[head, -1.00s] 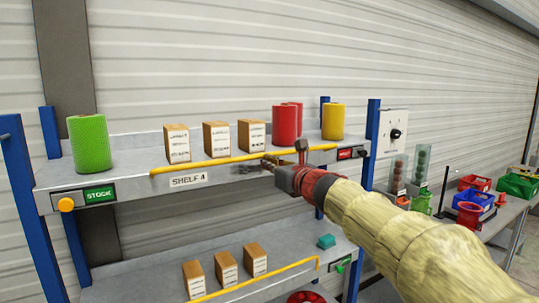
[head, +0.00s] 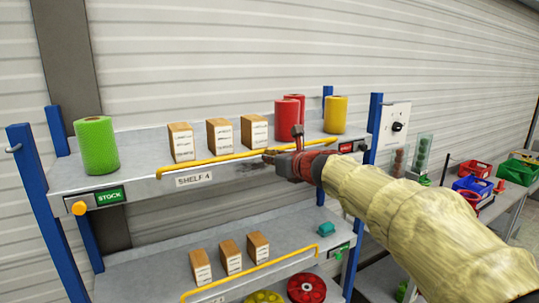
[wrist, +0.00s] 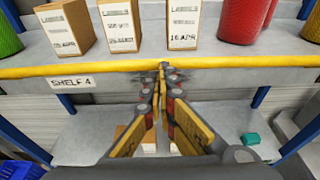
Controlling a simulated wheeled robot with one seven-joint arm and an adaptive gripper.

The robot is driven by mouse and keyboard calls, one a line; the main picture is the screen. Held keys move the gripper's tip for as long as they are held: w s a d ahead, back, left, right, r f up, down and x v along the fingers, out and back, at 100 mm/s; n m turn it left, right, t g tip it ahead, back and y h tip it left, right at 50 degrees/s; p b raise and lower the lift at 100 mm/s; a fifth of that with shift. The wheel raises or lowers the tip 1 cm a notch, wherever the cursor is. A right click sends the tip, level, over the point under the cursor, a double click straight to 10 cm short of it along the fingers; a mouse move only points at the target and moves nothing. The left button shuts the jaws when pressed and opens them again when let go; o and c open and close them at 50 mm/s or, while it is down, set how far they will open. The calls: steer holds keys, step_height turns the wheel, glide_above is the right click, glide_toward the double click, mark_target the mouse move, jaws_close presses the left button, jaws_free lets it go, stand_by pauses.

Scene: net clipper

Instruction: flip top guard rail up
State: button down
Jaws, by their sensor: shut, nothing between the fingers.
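The top guard rail (head: 215,162) is a yellow bar along the front edge of the upper shelf (head: 140,163), low in front of the goods. It also crosses the whole wrist view (wrist: 110,69). My gripper (head: 267,156) is at the rail's right-of-middle part in the head view. In the wrist view its fingertips (wrist: 162,70) are together, empty, and overlap the rail from the front. I cannot tell whether they touch it or sit just under it.
Several cartons (head: 219,135), red rolls (head: 287,118), a yellow roll (head: 335,115) and a green roll (head: 96,145) stand behind the rail. A lower shelf (head: 150,270) has its own yellow rail (head: 262,266). Blue posts (head: 373,120) bound the rack.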

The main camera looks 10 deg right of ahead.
steer(key=shift+w+a+r+p, duration=0.15)
steer(key=shift+r+p, duration=0.3)
steer(key=shift+p, duration=0.5)
steer(key=shift+w+r+p, duration=0.2)
steer(key=shift+r+p, duration=0.2)
steer(key=shift+p, duration=0.55)
steer(key=shift+w+a+r+p, duration=0.15)
steer(key=shift+w+r+p, duration=0.35)
steer(key=shift+p, duration=0.25)
steer(key=shift+w+a+r+p, duration=0.25)
steer(key=shift+w+r+p, duration=0.5)
steer(key=shift+r, duration=0.25)
steer(key=shift+w+a+r+p, duration=0.2)
steer(key=shift+w+r+p, duration=0.05)
steer(key=shift+w, duration=0.3)
steer(key=shift+w+a+r+p, duration=0.15)
steer(key=shift+w+r+p, duration=0.1)
steer(key=shift+w, duration=0.3)
stand_by(1.0)
stand_by(0.4)
